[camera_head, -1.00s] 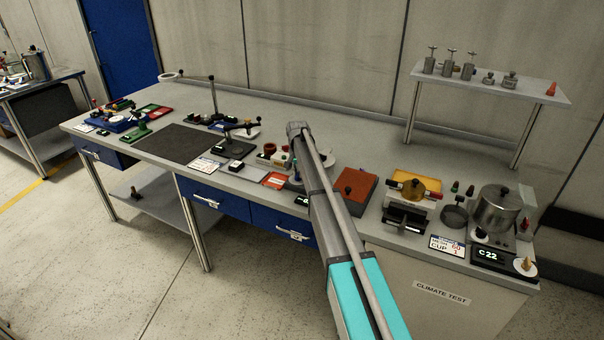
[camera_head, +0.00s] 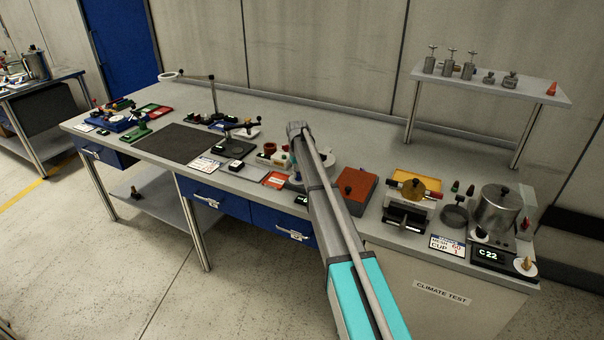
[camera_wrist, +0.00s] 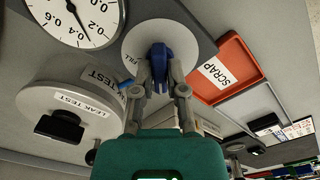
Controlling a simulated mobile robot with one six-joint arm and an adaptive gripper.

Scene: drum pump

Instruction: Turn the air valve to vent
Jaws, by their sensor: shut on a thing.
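The air valve is a blue handle (camera_wrist: 160,52) on a round pale plate (camera_wrist: 198,38) in the wrist view. The word FILL shows on the plate's left side; a VENT mark is not visible. My gripper (camera_wrist: 159,78) is shut on the blue handle, one finger on each side of it. The handle points roughly up and down in the picture. In the head view my arm hides the gripper and most of the valve.
Beside the valve in the wrist view are a dial gauge (camera_wrist: 74,14), a round LEAK TEST lid (camera_wrist: 70,92) with a black knob, and a red SCRAP tray (camera_wrist: 243,52). In the head view, a red-brown block (camera_head: 355,190) stands right of my arm. A dark mat (camera_head: 182,152) lies bare.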

